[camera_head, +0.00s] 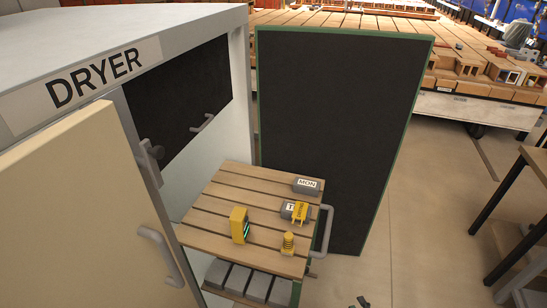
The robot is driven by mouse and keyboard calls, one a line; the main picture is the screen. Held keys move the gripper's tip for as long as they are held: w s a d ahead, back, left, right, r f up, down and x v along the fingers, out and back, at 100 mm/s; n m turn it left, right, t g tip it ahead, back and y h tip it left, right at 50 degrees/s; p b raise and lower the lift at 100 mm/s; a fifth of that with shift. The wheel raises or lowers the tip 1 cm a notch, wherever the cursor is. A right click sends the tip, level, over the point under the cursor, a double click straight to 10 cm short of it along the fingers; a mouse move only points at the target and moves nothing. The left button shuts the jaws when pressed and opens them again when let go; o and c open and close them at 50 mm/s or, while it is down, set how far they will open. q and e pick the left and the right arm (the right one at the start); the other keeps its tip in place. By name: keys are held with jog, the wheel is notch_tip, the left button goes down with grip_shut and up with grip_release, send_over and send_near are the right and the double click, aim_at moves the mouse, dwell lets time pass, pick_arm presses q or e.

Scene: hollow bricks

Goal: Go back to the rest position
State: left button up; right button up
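No arm of mine shows clearly in the head view. A small dark shape (363,302) at the bottom edge, right of centre, may be the tip of my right gripper; too little shows to tell its state. My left gripper is not in view. A slatted wooden shelf (215,222) stands at the open dryer (205,25). On it are a grey block marked MON (298,187), a second grey block (288,206) with a yellow piece (300,212) against it, a yellow device with a green strip (240,225), and a small yellow ribbed piece (288,243).
A cream door (80,210) at left and a dark green-edged panel (340,120) flank the shelf. Grey blocks (256,286) lie below it. A grey handle (323,230) stands at its right. A dark-legged table (515,220) is at right. Floor between is clear.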

jog(key=s+d+f+m+g+h+p, duration=0.25)
jog(key=s+f, duration=0.35)
jog(key=f, duration=0.3)
jog(key=s+d+f+m+g+h+p, duration=0.15)
jog(key=s+f+m, duration=0.35)
jog(key=f, duration=0.5)
jog(key=s+d+f+m+g+h+p, duration=0.1)
jog(key=s+d+f+m+g, duration=0.15)
jog(key=s+f, duration=0.55)
pick_arm(q)
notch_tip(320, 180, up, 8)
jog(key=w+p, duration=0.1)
jog(key=p, duration=0.3)
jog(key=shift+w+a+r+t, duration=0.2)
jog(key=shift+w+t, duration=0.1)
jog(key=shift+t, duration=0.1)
pick_arm(e)
jog(key=s+a+f+m+g, duration=0.1)
jog(key=s+f+m+g, duration=0.1)
jog(key=s, duration=0.9)
jog(key=s+f+m+g, duration=0.2)
jog(key=s+f+g, duration=0.2)
jog(key=s+f, duration=0.3)
jog(key=s+a+f+m+g+h, duration=0.1)
jog(key=s+f+m+g, duration=0.1)
jog(key=s, duration=1.4)
notch_tip(320, 180, down, 2)
jog(key=shift+a+f+g, duration=0.25)
jog(key=shift+a+g, duration=0.1)
jog(key=shift+g, duration=0.5)
